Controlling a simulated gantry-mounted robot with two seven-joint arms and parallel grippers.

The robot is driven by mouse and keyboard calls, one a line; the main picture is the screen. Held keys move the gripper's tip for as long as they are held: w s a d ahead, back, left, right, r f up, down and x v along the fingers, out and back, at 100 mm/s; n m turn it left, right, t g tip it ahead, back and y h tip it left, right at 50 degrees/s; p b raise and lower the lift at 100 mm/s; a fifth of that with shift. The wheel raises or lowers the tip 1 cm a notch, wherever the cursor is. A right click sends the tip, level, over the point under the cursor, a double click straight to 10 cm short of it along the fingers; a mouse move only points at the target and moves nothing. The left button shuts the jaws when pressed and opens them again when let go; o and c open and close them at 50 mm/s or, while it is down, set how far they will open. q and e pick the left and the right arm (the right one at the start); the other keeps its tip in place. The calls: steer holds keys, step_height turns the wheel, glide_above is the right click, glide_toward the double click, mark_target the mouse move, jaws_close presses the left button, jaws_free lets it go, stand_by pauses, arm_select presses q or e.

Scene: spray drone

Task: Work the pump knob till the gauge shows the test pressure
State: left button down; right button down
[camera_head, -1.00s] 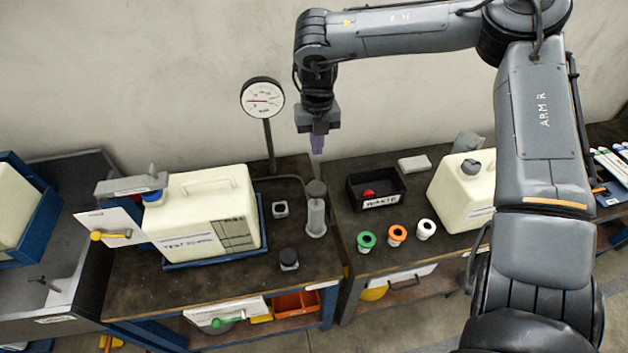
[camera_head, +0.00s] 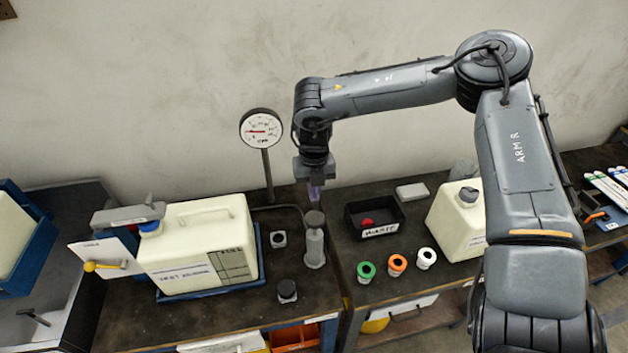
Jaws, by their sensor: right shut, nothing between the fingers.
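The pump (camera_head: 314,246) is a grey upright cylinder near the right edge of the left bench. Its dark round knob (camera_head: 314,219) sits on top. My right gripper (camera_head: 315,203) points straight down just above the knob, shut and empty; I cannot tell whether its tips touch it. The round white gauge (camera_head: 262,128) stands on a post behind, with a red needle pointing left; its numbers are too small to read. A thin pipe runs from the post's foot toward the pump. My left gripper is not in view.
A cream tank (camera_head: 198,238) sits in a blue tray left of the pump. Two small dark fittings stand on the bench, one being a black knob-like piece (camera_head: 287,291). Right are a black bin (camera_head: 375,218), coloured rolls (camera_head: 397,263) and another cream tank (camera_head: 455,223).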

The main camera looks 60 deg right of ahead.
mark_target(314, 218)
step_height(314, 218, down, 8)
steer(key=shift+r, duration=0.25)
stand_by(0.4)
